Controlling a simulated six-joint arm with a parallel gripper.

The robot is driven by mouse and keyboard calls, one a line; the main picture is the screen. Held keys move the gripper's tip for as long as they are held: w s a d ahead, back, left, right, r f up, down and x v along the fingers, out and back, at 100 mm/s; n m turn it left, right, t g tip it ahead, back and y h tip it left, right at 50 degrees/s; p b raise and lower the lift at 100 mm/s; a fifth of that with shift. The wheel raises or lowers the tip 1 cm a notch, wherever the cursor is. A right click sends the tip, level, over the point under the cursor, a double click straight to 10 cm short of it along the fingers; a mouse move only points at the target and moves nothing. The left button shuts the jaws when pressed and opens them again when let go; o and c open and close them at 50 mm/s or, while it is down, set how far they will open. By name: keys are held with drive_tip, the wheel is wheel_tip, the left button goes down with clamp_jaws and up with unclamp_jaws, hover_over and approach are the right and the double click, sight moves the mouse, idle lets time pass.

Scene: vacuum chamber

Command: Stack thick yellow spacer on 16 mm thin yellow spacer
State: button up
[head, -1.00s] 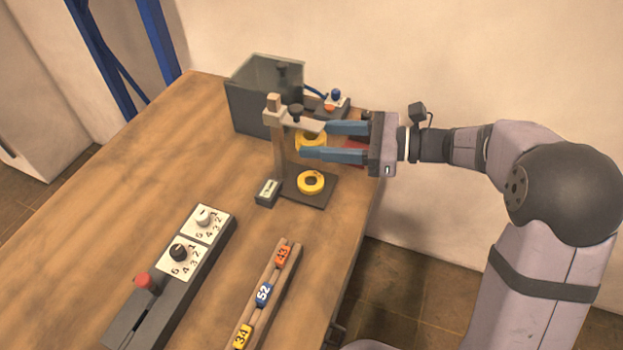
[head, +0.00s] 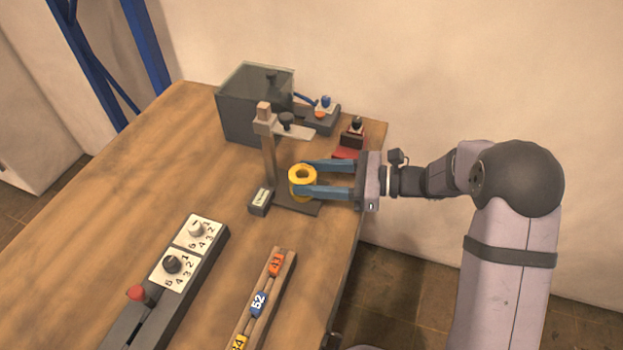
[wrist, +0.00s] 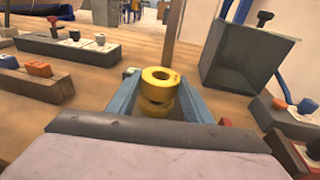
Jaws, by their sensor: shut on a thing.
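The thick yellow spacer (head: 302,175) is a ring between the fingers of my gripper (head: 312,180), which is shut on it. The thin yellow spacer (wrist: 155,108) shows below the thick one (wrist: 160,78) in the wrist view, roughly in line with it. In the head view the thin spacer is largely hidden behind the thick one and my fingers. I cannot tell whether the two rings touch. The dark base plate of the stand (head: 298,206) lies under them.
The stand's post (head: 268,160) and its arm (head: 296,130) rise just left of and behind my gripper. A small labelled block (head: 260,201) sits at the plate's left. A dark box (head: 248,112), a red-based device (head: 350,140) and a numbered rack (head: 262,305) stand around.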

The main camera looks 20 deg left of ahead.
drive_tip(key=shift+f, duration=0.5)
drive_tip(key=shift+f, duration=0.45)
drive_tip(key=o, duration=1)
drive_tip(key=shift+o, duration=0.2)
drive_tip(key=shift+r, duration=0.1)
drive_tip(key=shift+r, duration=0.25)
drive_tip(key=shift+d+r, duration=0.15)
drive_tip(key=b+v, duration=0.1)
drive_tip(key=v, duration=1)
drive_tip(key=shift+d+b, duration=0.4)
